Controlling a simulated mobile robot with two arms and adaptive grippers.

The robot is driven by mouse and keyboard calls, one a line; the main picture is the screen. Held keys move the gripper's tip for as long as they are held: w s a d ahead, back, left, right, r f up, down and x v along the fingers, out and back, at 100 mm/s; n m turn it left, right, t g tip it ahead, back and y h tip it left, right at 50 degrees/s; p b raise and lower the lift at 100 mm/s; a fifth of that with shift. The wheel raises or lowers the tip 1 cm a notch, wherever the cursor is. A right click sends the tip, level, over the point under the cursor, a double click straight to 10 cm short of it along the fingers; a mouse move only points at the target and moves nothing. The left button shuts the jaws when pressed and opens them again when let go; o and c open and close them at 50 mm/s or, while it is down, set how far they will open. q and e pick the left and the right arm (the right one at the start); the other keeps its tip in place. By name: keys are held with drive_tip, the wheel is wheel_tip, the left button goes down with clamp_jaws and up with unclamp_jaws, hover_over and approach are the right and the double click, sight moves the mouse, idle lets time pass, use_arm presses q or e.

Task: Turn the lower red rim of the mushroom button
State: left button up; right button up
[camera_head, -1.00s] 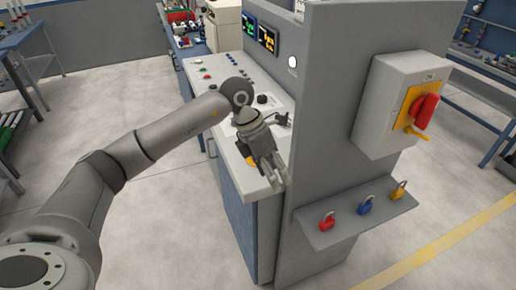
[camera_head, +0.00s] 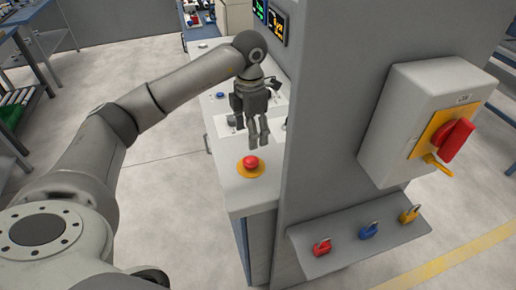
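The mushroom button (camera_head: 251,162) is a red dome on a yellow round base, on the near end of the light grey console top. Its lower red rim is too small to make out apart from the dome. My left gripper (camera_head: 259,142) points down just above and slightly behind the button in the picture, apart from it. Its two fingers show a narrow gap between them and hold nothing. My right gripper is not in view.
A tall grey panel (camera_head: 335,130) stands close on the right of the button. It carries a box with a red rotary switch (camera_head: 456,140) and a shelf with red, blue and yellow padlocks (camera_head: 369,231).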

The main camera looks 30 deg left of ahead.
sight(250, 160)
use_arm(q)
drive_tip(key=f, duration=0.2)
drive_tip(key=s+f+p, duration=0.1)
drive_tip(key=f, duration=0.2)
drive_tip(key=shift+s+f, duration=0.25)
drive_tip(key=shift+f, duration=0.1)
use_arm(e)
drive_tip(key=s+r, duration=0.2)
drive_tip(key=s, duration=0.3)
use_arm(q)
drive_tip(key=f, duration=0.1)
drive_tip(key=f+p, duration=0.1)
drive_tip(key=shift+w+f, duration=0.25)
drive_tip(key=shift+f, duration=0.75)
drive_tip(key=c, duration=1)
drive_tip(key=shift+f+m+b, duration=0.1)
drive_tip(key=shift+m+b, duration=0.2)
drive_tip(key=shift+b, duration=0.2)
drive_tip(key=shift+c, duration=0.3)
drive_tip(key=shift+m+b, duration=1)
drive_tip(key=shift+b, duration=0.05)
drive_tip(key=m+b, duration=0.2)
drive_tip(key=shift+m, duration=0.3)
drive_tip(key=shift+m+b, duration=0.55)
drive_tip(key=shift+m, duration=0.15)
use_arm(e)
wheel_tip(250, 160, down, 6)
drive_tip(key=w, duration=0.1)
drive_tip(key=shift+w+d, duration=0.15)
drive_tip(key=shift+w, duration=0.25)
